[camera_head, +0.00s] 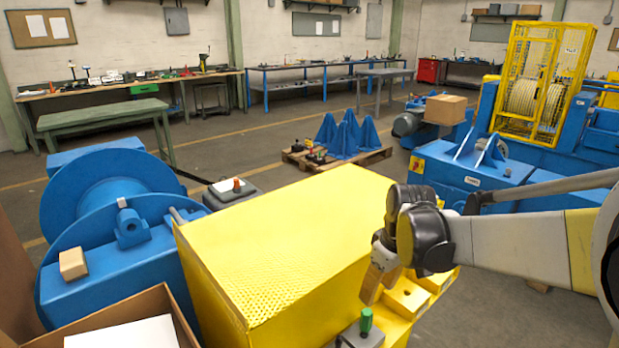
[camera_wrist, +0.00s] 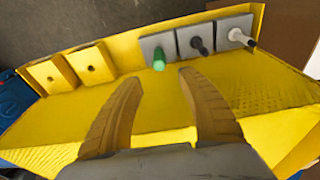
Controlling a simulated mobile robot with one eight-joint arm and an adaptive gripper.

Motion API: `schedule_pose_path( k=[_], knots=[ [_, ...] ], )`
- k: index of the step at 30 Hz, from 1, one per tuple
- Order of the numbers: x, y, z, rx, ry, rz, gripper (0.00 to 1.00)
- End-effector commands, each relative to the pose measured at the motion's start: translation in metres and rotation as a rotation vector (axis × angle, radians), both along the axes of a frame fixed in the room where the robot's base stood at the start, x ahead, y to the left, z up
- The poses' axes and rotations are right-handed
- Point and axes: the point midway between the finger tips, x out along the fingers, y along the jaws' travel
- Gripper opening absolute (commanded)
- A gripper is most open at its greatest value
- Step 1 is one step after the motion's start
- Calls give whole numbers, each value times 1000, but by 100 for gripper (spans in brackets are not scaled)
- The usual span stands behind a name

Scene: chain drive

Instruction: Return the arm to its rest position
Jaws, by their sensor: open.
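My gripper (camera_head: 378,283) hangs at the end of my arm, which reaches in from the right in the head view. It is over the front right edge of the yellow sheet-metal guard (camera_head: 290,235). In the wrist view my gripper (camera_wrist: 160,95) has its two tan fingers spread apart with nothing between them. Beyond the fingertips, a green-topped lever (camera_wrist: 159,60) stands on a grey plate; it also shows in the head view (camera_head: 366,321), below the fingers. The fingers look apart from it.
Beside the green lever are a black lever (camera_wrist: 197,45) and a white lever (camera_wrist: 241,38). Two yellow blocks (camera_wrist: 90,63) sit on the same ledge. A blue machine (camera_head: 110,230) and an open cardboard box (camera_head: 175,305) are at left. Blue machinery (camera_head: 480,175) stands behind my arm.

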Motion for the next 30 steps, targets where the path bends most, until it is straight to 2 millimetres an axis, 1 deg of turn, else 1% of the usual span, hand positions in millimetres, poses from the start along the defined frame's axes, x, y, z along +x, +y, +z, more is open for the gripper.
schedule_pose_path(
  k=[3, 5, 6, 9, 12, 15, 18, 21, 24, 30],
  knots=[
    [-28, 3, 26, 0, -57, -82, 47],
    [-46, 5, 39, 4, -96, -138, 47],
    [-58, 5, 46, 7, -123, -178, 47],
    [-88, 7, 61, 24, -195, -274, 47],
    [-118, 8, 69, 49, -265, -366, 47],
    [-142, 9, 70, 79, -329, -446, 47],
    [-161, 9, 68, 109, -377, -509, 47],
    [-171, 9, 66, 130, -412, -548, 47],
    [-176, 9, 64, 142, -428, -569, 47],
    [-177, 9, 64, 146, -433, -576, 47]
  ],
)
